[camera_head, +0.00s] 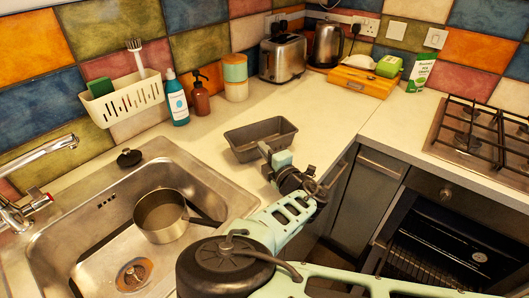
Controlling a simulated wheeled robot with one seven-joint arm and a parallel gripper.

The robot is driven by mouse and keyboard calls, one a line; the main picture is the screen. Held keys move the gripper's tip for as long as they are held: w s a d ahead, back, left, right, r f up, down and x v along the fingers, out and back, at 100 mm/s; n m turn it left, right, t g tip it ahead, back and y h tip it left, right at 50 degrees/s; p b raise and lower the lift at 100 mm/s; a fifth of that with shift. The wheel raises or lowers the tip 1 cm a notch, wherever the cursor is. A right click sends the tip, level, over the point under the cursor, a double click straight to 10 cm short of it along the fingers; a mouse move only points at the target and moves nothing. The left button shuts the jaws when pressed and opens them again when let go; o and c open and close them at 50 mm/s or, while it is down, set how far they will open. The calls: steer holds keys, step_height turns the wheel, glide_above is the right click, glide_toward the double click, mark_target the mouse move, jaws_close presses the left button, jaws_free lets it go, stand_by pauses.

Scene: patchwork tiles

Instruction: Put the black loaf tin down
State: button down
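The black loaf tin (240,135) is a dark grey rectangular pan with its open side up. It appears at the pale worktop, right of the sink; I cannot tell whether its base rests on the surface or is slightly above it. My gripper (267,152) is at the tin's near right wall, seeming to touch or overlap it. The fingertips are small and partly hidden against the tin, so I cannot tell whether they are closed on its rim.
A steel sink (100,215) holding a saucepan (160,222) lies left. Soap bottles (177,105), a canister (235,90), a toaster (283,58) and a kettle (326,45) stand behind. A wooden box (352,82) and gas hob (480,145) are right. Worktop between tin and box is clear.

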steer(key=shift+f, duration=0.75)
steer(key=c, duration=1.6)
jaws_free()
steer(key=shift+c, duration=0.2)
steer(key=b+v, duration=0.3)
steer(key=v, duration=0.8)
steer(key=shift+f+b, duration=0.1)
steer(key=shift+b, duration=0.3)
steer(key=shift+s+d, duration=0.3)
steer(key=shift+s, duration=0.15)
